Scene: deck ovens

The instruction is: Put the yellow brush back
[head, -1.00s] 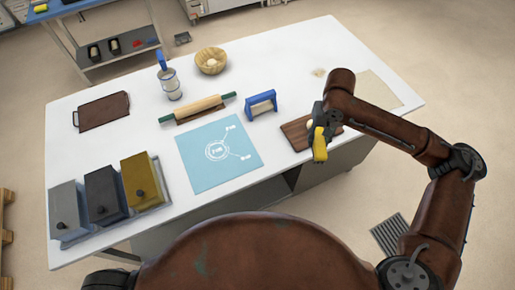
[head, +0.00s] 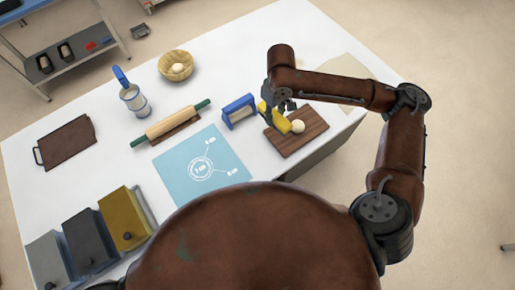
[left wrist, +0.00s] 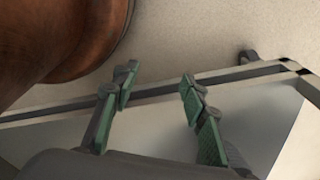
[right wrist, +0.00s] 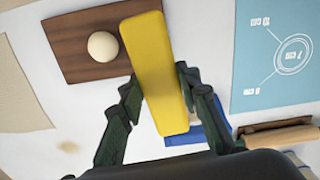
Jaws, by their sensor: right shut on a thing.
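The yellow brush (head: 273,118) is held in my right gripper (head: 279,99), over the left part of the wooden board. In the right wrist view the yellow brush (right wrist: 160,70) runs between the two fingers (right wrist: 160,88), which are shut on it. The brush hides part of the board and of a blue stand (right wrist: 205,132). In the head view the blue stand (head: 239,111) is upright just left of the brush, with a pale part inside its frame. My left gripper (left wrist: 157,86) shows only in the left wrist view, open and empty by the table edge.
The wooden board (head: 303,136) carries a pale dough ball (head: 297,126). A rolling pin (head: 172,124), a blue mat (head: 186,182), a wooden bowl (head: 175,66) and a metal can (head: 134,101) stand further left. Three lidded tins (head: 124,216) line the near left edge.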

